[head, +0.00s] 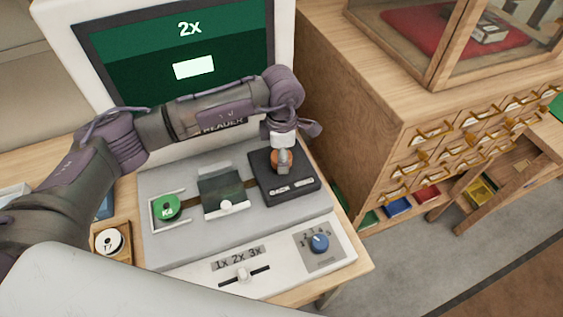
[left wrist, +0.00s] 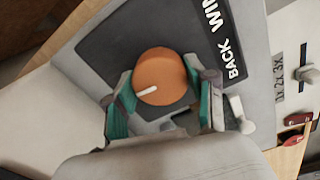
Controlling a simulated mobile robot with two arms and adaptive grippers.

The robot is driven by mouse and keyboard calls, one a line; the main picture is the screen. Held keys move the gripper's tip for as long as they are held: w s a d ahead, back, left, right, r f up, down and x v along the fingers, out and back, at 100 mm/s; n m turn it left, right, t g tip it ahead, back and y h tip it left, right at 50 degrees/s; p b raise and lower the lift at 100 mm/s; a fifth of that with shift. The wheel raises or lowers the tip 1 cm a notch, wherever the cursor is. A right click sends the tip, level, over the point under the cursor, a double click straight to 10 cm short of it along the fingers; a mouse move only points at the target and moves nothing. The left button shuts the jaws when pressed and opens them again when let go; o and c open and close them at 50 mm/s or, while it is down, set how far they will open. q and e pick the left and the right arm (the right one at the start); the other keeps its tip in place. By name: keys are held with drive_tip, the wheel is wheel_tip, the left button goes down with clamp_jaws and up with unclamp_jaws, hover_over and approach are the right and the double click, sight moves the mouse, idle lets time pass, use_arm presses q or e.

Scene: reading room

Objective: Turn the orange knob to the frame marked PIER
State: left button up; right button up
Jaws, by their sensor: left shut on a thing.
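The orange knob (head: 275,157) sits on a black plate (head: 261,180) at the right of the grey reader deck. My left gripper (head: 283,161) comes down on it from above and hides part of it. In the left wrist view the knob (left wrist: 163,72) shows between the two teal-padded fingers, which are shut on it. Its white mark points to the lower left of that picture. The plate beside it bears the words BACK and WIND, partly cut off. The screen (head: 135,71) shows 2x and a blank white rectangle on green; I see no PIER there. My right gripper is not in view.
A green spool (head: 166,208) and a glass holder (head: 222,190) lie left of the plate. A slider (head: 243,275) marked 1x 2x 3x and a blue knob (head: 319,243) are in front. A wooden drawer cabinet (head: 370,110) stands close on the right.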

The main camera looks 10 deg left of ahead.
use_arm(q)
drive_tip(key=shift+m+b, duration=1.4)
drive_tip(key=o, duration=1.2)
drive_tip(key=shift+r, duration=0.1)
wheel_tip(320, 180, up, 12)
drive_tip(key=shift+f, duration=0.1)
